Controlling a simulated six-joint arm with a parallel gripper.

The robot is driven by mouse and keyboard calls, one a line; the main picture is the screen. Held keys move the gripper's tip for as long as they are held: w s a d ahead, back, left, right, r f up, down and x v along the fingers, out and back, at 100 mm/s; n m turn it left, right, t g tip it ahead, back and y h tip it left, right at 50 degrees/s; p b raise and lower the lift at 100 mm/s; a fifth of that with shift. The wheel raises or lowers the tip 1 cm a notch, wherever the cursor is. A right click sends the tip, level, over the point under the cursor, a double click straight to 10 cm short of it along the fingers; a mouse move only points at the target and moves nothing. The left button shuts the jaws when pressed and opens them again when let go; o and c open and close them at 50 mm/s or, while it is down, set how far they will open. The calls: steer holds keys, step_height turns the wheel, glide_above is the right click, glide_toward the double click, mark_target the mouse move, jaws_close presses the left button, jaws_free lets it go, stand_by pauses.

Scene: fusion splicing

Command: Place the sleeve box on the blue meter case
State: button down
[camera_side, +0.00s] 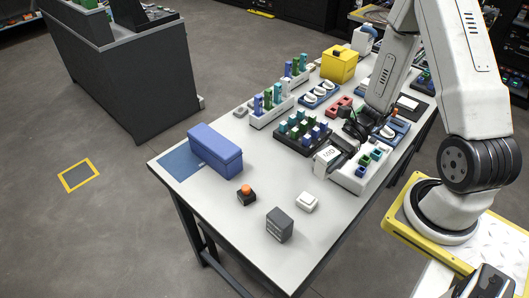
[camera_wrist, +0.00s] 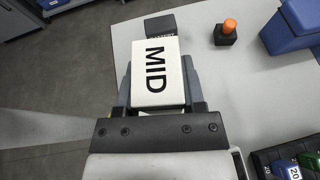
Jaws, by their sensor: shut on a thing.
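The sleeve box is most likely the white box marked MID (camera_side: 326,157), seen large in the wrist view (camera_wrist: 161,72). My gripper (camera_side: 343,143) is shut on it, with one finger on each side in the wrist view. The box appears held above the table at the front of the vial tray, but the gap below is hard to judge. The blue meter case (camera_side: 215,150) stands on a blue mat at the table's left end, apart from my gripper. Its lid top looks bare. Part of it shows at the upper right of the wrist view (camera_wrist: 291,27).
An orange-topped button (camera_side: 246,194), a dark grey box (camera_side: 280,225) and a small white block (camera_side: 307,202) stand on the near table. A dark vial tray (camera_side: 302,133) and a white rack (camera_side: 270,108) stand behind. A yellow case (camera_side: 339,64) is farther back.

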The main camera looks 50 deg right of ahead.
steer(key=w+a+r+m+t+h, duration=0.1)
steer(key=w+a+r+m+t, duration=0.1)
steer(key=w, duration=0.4)
steer(key=w+a+r+m+t+h, duration=0.1)
steer(key=w+a+r+m+t, duration=0.1)
steer(key=w, duration=0.5)
steer(key=w+a+r+m+t+h, duration=0.1)
steer(key=w+a+r+m+t, duration=0.2)
steer(key=w+r, duration=0.2)
steer(key=shift+w+a+r+h, duration=0.35)
steer(key=shift+w+r+h, duration=0.05)
steer(key=shift+w, duration=0.65)
steer(key=shift+w, duration=0.1)
steer(key=shift+w+a+f, duration=0.2)
steer(key=shift+w+f, duration=1.35)
steer(key=shift+w, duration=0.65)
steer(key=shift+w+a+f, duration=0.2)
steer(key=shift+w+f, duration=1.4)
steer(key=shift+w, duration=0.6)
steer(key=shift+w+a+f, duration=0.2)
steer(key=shift+w+f, duration=1.35)
steer(key=shift+w, duration=0.65)
